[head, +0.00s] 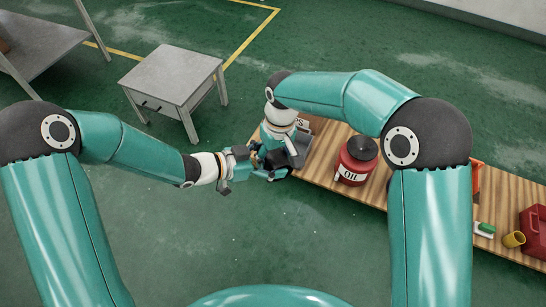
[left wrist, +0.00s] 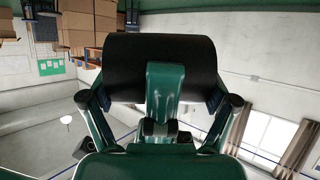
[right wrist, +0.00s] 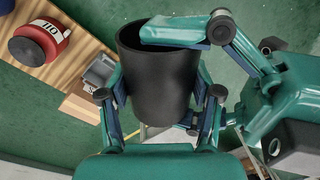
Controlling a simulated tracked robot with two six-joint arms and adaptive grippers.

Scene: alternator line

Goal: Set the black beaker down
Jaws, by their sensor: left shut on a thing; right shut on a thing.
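The black beaker (right wrist: 155,85) is an open-topped dark cylinder held in the air between my two grippers. My right gripper (right wrist: 160,98) is shut around its sides in the right wrist view. My left gripper (left wrist: 162,90) is also shut on it; in the right wrist view one of its fingers lies across the rim. In the left wrist view the beaker (left wrist: 125,65) fills the space beyond the fingers. In the head view both grippers meet just left of the wooden bench's (head: 318,172) end, and they mostly hide the beaker.
A grey drawer table (head: 172,75) stands behind on open green floor.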

